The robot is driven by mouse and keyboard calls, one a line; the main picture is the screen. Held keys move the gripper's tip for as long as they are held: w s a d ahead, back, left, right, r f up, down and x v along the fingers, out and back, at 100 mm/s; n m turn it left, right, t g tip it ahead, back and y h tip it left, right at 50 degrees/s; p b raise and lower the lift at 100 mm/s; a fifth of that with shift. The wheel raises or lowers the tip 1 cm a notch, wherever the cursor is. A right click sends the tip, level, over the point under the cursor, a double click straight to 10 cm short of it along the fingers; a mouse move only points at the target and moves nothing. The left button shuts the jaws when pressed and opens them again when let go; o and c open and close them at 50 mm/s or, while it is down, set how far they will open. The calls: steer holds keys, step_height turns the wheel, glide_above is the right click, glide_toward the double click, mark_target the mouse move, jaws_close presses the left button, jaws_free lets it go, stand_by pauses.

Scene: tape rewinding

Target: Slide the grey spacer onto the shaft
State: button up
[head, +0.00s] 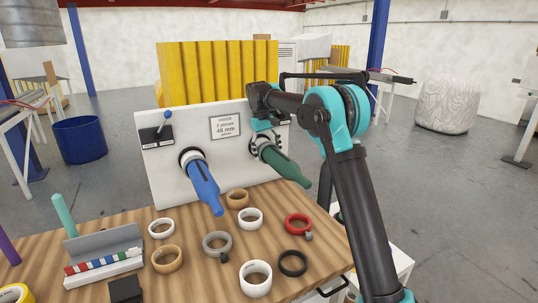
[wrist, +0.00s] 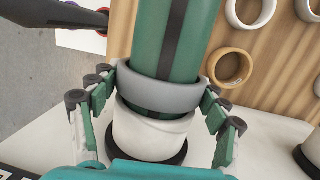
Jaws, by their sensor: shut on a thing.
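The green shaft (head: 285,167) with a dark stripe juts from the white panel, and it fills the top middle of the wrist view (wrist: 195,35). The grey spacer (wrist: 165,98) is a ring around this shaft. My gripper (wrist: 160,93) is shut on the spacer, with fingers on both sides of it. A white ring (wrist: 145,132) sits around the shaft on the panel side of the spacer. In the head view my gripper (head: 264,126) is at the shaft's panel end and partly hides the rings.
A blue shaft (head: 203,184) stands to the left on the white panel (head: 165,180). Several loose rings lie on the wooden table (head: 205,275), among them a grey one (head: 217,243) and a red one (head: 297,223). A sign (head: 225,127) is on the panel between the shafts.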

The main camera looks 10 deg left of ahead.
steer(key=shift+w+a, duration=0.1)
steer(key=shift+w, duration=0.05)
stand_by(0.3)
steer(key=shift+w+a, duration=0.15)
steer(key=shift+w, duration=0.1)
steer(key=shift+f, duration=0.1)
steer(key=o, duration=1.2)
steer(key=s+d, duration=0.8)
steer(key=s, duration=0.4)
steer(key=s+d, duration=0.9)
steer(key=s, duration=0.4)
steer(key=shift+s, duration=0.2)
